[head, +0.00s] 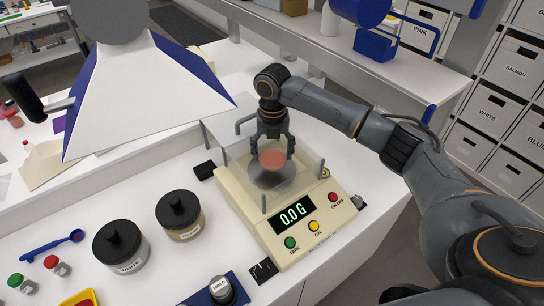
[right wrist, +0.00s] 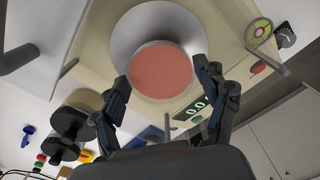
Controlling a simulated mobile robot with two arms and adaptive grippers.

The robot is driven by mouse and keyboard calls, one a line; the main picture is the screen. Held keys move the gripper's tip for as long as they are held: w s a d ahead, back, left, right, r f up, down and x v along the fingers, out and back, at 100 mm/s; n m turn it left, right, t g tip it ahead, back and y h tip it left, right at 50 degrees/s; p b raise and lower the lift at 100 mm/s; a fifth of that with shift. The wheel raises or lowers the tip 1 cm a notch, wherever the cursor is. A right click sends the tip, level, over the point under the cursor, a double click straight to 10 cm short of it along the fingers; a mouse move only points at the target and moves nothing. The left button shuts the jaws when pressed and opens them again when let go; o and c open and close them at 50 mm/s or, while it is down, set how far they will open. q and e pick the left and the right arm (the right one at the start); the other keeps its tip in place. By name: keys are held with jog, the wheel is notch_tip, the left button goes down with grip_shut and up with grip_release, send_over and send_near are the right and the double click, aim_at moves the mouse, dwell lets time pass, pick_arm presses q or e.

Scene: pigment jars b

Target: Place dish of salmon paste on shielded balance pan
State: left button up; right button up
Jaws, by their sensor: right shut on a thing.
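The salmon paste dish (head: 272,159), a small round dish with a pink-orange top, is held by my right gripper (head: 273,148), which is shut on it from above. It is inside the clear shield of the beige balance (head: 245,212), over the round grey pan (head: 270,181). The right wrist view shows the dish (right wrist: 162,70) between the fingers (right wrist: 165,88), with the silver pan (right wrist: 128,35) behind it. The balance display (head: 292,216) reads 0.0 G, and the dish appears to be above the pan. My left gripper is not in view.
Two dark-lidded jars (head: 121,246) (head: 180,215) stand left of the balance. A metal weight (head: 221,289) on a blue base is in front. A white extraction hood (head: 150,85) hangs at upper left. A raised shelf (head: 390,70) runs behind my right arm.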

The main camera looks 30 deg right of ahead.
aim_at(272, 158)
jog(key=shift+w+f, duration=0.3)
jog(key=shift+f, duration=0.05)
notch_tip(272, 158, down, 2)
jog(key=shift+f+p, duration=0.2)
jog(key=shift+p, duration=0.3)
jog(key=shift+f, duration=0.3)
jog(key=shift+s+f, duration=0.1)
jog(key=o, duration=1.1)
notch_tip(272, 158, up, 11)
jog(key=b, duration=0.3)
jog(key=shift+r, duration=0.65)
